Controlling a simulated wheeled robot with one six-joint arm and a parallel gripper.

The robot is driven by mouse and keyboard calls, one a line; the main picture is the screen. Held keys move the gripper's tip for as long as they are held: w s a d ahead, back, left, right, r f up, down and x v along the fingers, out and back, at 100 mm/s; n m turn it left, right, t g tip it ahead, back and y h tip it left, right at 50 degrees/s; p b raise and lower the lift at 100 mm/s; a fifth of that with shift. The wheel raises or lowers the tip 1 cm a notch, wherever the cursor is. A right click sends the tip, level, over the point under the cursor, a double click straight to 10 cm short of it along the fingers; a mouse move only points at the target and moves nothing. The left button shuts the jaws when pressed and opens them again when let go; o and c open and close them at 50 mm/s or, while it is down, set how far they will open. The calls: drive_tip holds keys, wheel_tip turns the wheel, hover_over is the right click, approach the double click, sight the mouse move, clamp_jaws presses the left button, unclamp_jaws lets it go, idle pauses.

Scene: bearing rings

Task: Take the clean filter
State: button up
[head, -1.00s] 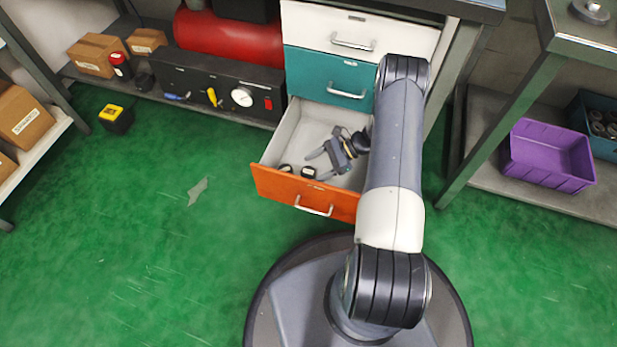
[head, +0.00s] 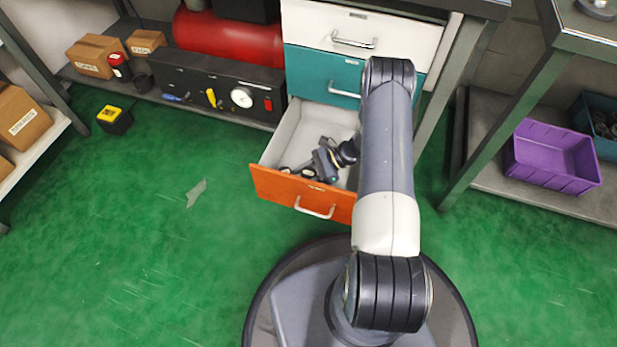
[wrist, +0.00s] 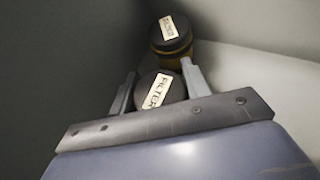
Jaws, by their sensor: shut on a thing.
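Two filters lie in the open orange-fronted drawer (head: 268,187). In the wrist view, the nearer filter (wrist: 160,92) has a black cap with a pale FILTER label and sits between my fingers; its body is mostly hidden. The farther filter (wrist: 171,36) has a black, labelled cap and a yellow-brown body, and stands just beyond my fingertips. My gripper (wrist: 158,70) is shut on the nearer filter. In the head view, my gripper (head: 312,165) is low inside the drawer, and the filters show only as small dark shapes by its fingers.
The drawer walls stand close around my gripper. A teal drawer (head: 330,72) and a white drawer (head: 370,35) above are shut. A purple bin (head: 553,157) sits on the right shelf. The green floor left of the drawer is mostly clear.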

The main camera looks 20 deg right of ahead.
drive_tip(key=c, duration=0.4)
